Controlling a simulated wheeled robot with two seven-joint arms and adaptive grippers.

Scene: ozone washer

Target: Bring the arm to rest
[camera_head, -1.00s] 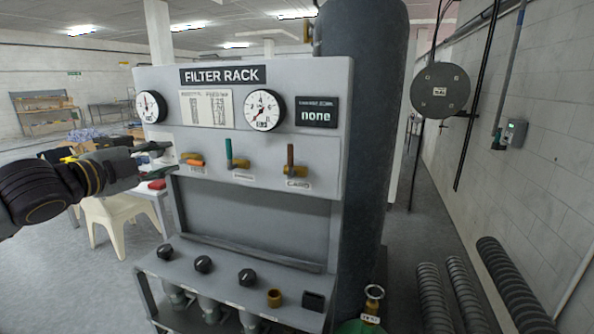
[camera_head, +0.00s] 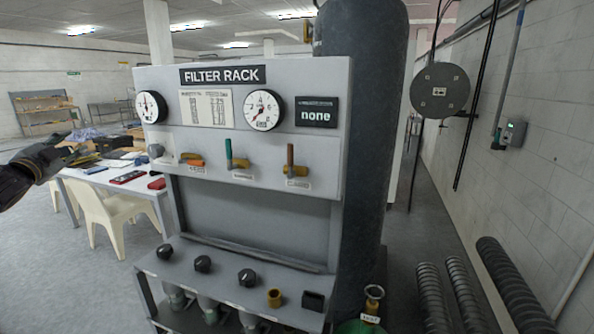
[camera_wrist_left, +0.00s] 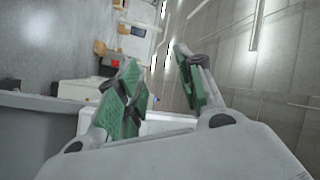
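My left gripper (camera_head: 62,152) is at the left edge of the head view, to the left of the filter rack (camera_head: 240,140) and clear of it. It shows small and dark against the table behind. In the left wrist view its two green-padded fingers (camera_wrist_left: 158,78) stand apart with nothing between them. The rack carries an orange lever (camera_head: 193,162), a green-handled lever (camera_head: 229,155) and a brown-handled lever (camera_head: 290,158). The orange lever lies sideways and the other two handles stand upright. My right gripper is in neither view.
A table (camera_head: 165,203) with papers and red items stands behind on the left, with a cream chair (camera_head: 112,218) at it. A dark tank (camera_head: 362,120) stands behind the rack. Coiled hoses (camera_head: 512,285) are at the lower right. Grey floor is open at the lower left.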

